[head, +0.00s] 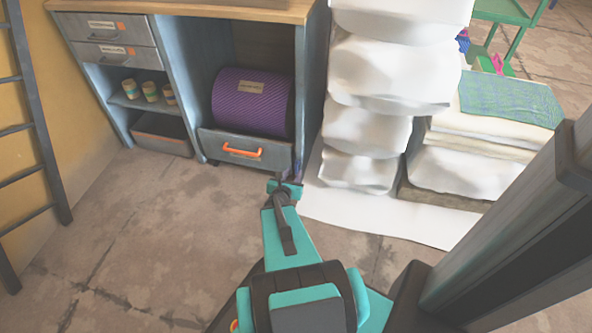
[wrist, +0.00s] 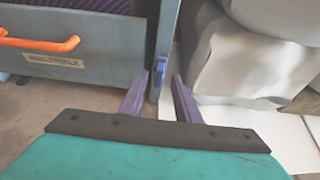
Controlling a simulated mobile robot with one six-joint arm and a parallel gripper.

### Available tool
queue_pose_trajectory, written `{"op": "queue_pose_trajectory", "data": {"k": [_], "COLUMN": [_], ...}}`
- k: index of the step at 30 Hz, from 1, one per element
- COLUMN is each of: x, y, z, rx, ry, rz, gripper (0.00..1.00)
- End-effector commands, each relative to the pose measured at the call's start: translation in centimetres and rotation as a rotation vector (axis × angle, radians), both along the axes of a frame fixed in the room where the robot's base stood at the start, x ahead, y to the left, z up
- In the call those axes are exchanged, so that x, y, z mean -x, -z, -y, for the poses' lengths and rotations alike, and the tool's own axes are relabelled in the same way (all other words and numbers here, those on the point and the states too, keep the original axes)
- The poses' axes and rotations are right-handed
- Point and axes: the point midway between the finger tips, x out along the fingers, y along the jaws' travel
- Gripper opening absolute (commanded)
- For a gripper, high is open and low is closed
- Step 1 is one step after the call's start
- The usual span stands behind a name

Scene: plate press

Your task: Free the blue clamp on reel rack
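The blue clamp (wrist: 161,68) sits on the edge of the grey-blue upright post at the right side of the reel rack. My gripper (wrist: 160,79) is open, its two purple fingers apart on either side of the post. The clamp shows in the gap between the fingertips, and whether the fingers touch it I cannot tell. A purple reel (head: 250,102) lies in the rack (head: 191,105) above a drawer with an orange handle (head: 242,152).
A stack of white wrapped bundles (head: 368,135) stands close to the right of the post, on a white sheet (head: 380,215). Cups (head: 150,91) stand on a shelf at the left. A dark ladder (head: 45,150) leans at the far left. The floor in front of the rack is clear.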

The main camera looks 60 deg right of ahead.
Motion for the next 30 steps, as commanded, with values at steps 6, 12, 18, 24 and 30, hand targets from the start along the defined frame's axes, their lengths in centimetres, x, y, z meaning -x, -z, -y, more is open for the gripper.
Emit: {"op": "queue_pose_trajectory", "data": {"k": [6,12,18,24,30], "x": [-0.8,-1.3,-1.7,-1.7,-1.7], "y": [1.1,1.9,2.3,2.3,2.3], "z": [2.3,4.1,5.1,5.4,5.4], "rx": [0.001,0.001,0.001,0.001,0.0], "ry": [0.001,0.0,0.0,0.0,0.0], "rz": [0.0,0.0,0.0,-0.001,-0.001], "gripper": [0.3,0.3,0.3,0.3,0.3]}}
